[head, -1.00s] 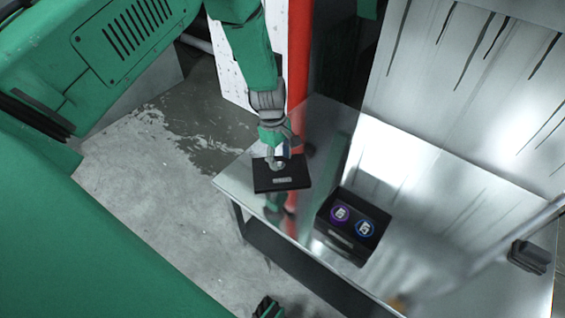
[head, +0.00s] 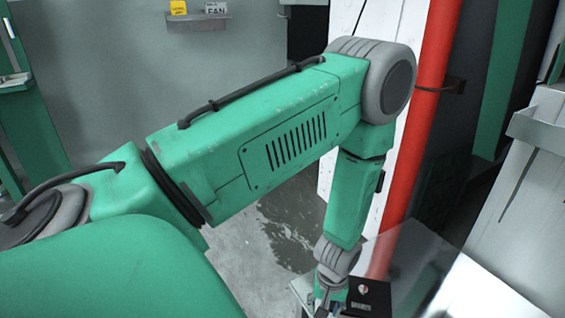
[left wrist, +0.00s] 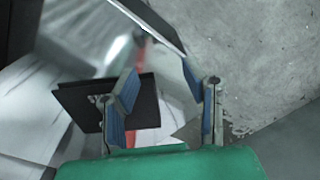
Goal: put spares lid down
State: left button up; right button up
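The spares lid is a thin black square plate with a small round knob and a light label; its upper part shows at the bottom edge of the head view (head: 369,297). My left gripper (head: 328,300) is low beside it, on its left, partly cut off by the frame. In the left wrist view a black square plate (left wrist: 75,98), apparently the lid, lies partly behind one finger. The fingers of my left gripper (left wrist: 163,95) stand apart with nothing held between them. My right gripper is out of view.
The shiny metal table (head: 420,262) shows at the lower right, its far part blurred by reflections. A red pipe (head: 418,130) and a white panel (head: 345,180) rise behind my left arm. Concrete floor (head: 235,262) lies left of the table.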

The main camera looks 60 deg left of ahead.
pick_arm(q)
jog(key=s+d+m, duration=0.4)
jog(key=s+m, duration=0.6)
jog(key=s, duration=0.6)
jog(key=shift+s+d+r+t, duration=0.15)
jog(key=shift+s+r+t, duration=0.15)
jog(key=shift+t, duration=0.1)
jog(key=r+p, duration=0.5)
jog(key=shift+w, duration=0.2)
